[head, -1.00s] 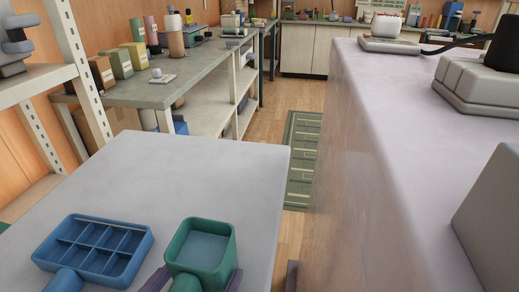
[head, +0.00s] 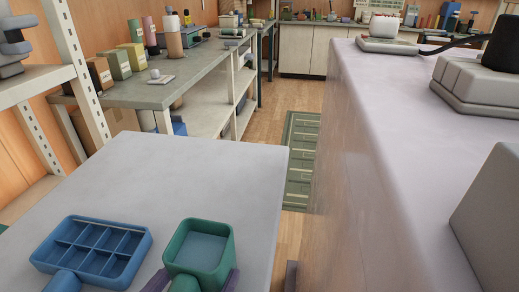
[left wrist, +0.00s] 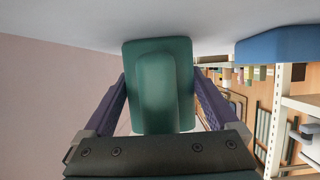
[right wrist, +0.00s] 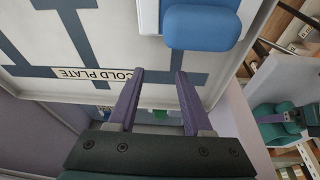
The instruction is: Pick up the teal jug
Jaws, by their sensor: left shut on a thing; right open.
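The teal jug (head: 181,247) is a square, open-topped container at the front of the grey table in the head view. Its inside looks empty, and its thick handle points towards me. My left gripper (head: 190,284) has a purple finger on each side of it and is shut on it. The left wrist view shows the jug (left wrist: 184,75) upright between the fingers (left wrist: 158,108), handle towards the camera. I cannot tell whether its base touches the table. My right gripper (right wrist: 158,80) is open and empty, seen only in the right wrist view.
A blue divided tray (head: 91,252) lies left of the jug, a small gap apart. The grey table (head: 190,170) is clear behind both. A higher counter (head: 385,130) runs along the right. A panel labelled "COLD PLATE" (right wrist: 98,75) faces the right gripper.

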